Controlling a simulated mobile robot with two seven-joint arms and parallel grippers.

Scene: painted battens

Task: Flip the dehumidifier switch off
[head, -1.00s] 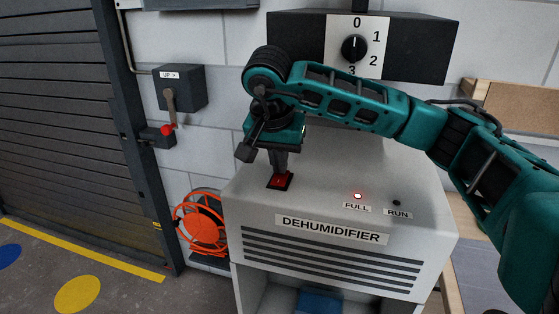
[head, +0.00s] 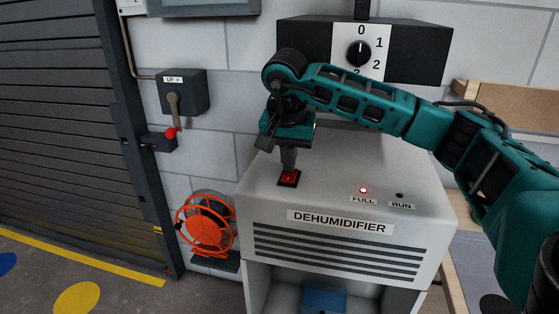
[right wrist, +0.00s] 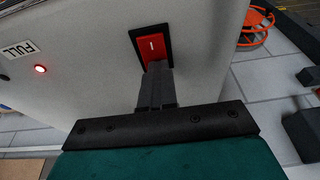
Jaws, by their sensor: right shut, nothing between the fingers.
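The dehumidifier (head: 262,212) is a pale grey box with a labelled, slatted front. Its red rocker switch (head: 289,180) sits in a black frame at the left of the top panel. The switch shows in the right wrist view (right wrist: 152,44) with a white mark on its exposed part. My right gripper (head: 288,168) is shut and empty, pointing down. Its fingertips (right wrist: 158,68) overlap one end of the switch and seem to touch it; exact contact is hidden. The FULL lamp (head: 363,190) glows red and the RUN lamp (head: 399,196) is dark. My left gripper is not in view.
A black box with a numbered dial (head: 358,54) is behind my right arm. A grey lever box (head: 183,92) is on the wall at left, beside a shutter (head: 60,130). An orange reel (head: 205,225) stands left of the dehumidifier, and a blue object (head: 324,300) is under its front.

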